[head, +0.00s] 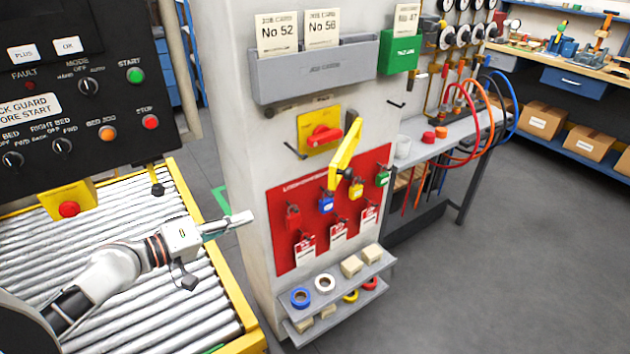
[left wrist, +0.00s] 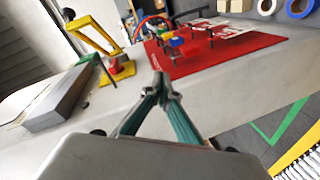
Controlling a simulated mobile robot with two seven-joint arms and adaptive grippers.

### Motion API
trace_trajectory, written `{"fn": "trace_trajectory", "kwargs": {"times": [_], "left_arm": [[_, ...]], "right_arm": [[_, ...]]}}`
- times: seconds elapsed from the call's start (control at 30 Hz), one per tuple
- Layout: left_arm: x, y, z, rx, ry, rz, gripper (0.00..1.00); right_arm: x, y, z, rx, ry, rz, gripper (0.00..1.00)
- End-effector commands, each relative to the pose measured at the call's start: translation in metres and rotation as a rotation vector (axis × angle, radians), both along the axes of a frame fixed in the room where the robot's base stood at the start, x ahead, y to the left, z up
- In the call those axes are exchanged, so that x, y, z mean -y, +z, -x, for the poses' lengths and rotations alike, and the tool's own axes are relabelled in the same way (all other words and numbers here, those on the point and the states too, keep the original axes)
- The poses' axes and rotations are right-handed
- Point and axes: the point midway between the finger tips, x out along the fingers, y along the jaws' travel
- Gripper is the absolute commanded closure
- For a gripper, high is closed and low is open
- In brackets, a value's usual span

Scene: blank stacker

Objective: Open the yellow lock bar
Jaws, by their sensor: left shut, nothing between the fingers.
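The yellow lock bar (head: 343,157) is a long loop beside the yellow plate (head: 309,137) with the red rotary handle (head: 324,135) on the grey pillar. It stands out from the pillar, angled away from the plate. In the left wrist view the lock bar (left wrist: 109,47) rises at a slant next to the red knob (left wrist: 118,69). My left gripper (head: 238,221) is left of the pillar, apart from the bar, shut and empty. Its closed fingertips (left wrist: 159,84) show in the left wrist view, with the bar beyond them to the left. My right gripper is not in view.
A red lockout board (head: 283,205) with padlocks and tags hangs below the plate. A grey card rack (head: 312,74) sits above it. A shelf with tape rolls (head: 325,283) juts out low. A roller conveyor (head: 95,240) lies at left. Black pegs stick out near the plate.

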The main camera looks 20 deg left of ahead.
Motion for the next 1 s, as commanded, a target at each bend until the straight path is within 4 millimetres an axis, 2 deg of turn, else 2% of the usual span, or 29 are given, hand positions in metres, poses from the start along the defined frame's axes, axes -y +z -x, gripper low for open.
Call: {"fn": "trace_trajectory", "kwargs": {"times": [0.03, 0.2, 0.3, 0.4, 0.63, 1.0], "left_arm": [[0.003, 0.017, -0.004, -0.009, -0.032, 0.073, 1.0], [0.021, 0.085, -0.002, -0.081, -0.141, 0.322, 1.0], [0.032, 0.112, 0.004, -0.125, -0.193, 0.419, 1.0], [0.038, 0.128, 0.008, -0.159, -0.227, 0.478, 1.0], [0.047, 0.141, 0.007, -0.176, -0.249, 0.513, 1.0], [0.072, 0.144, -0.017, -0.171, -0.247, 0.514, 1.0]], "right_arm": [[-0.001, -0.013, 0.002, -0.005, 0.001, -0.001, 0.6], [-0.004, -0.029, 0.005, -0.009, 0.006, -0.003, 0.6], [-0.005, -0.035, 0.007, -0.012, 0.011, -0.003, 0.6], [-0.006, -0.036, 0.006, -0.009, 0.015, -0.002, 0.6], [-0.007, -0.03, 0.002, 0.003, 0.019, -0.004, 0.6], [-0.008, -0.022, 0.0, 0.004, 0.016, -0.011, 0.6]]}}
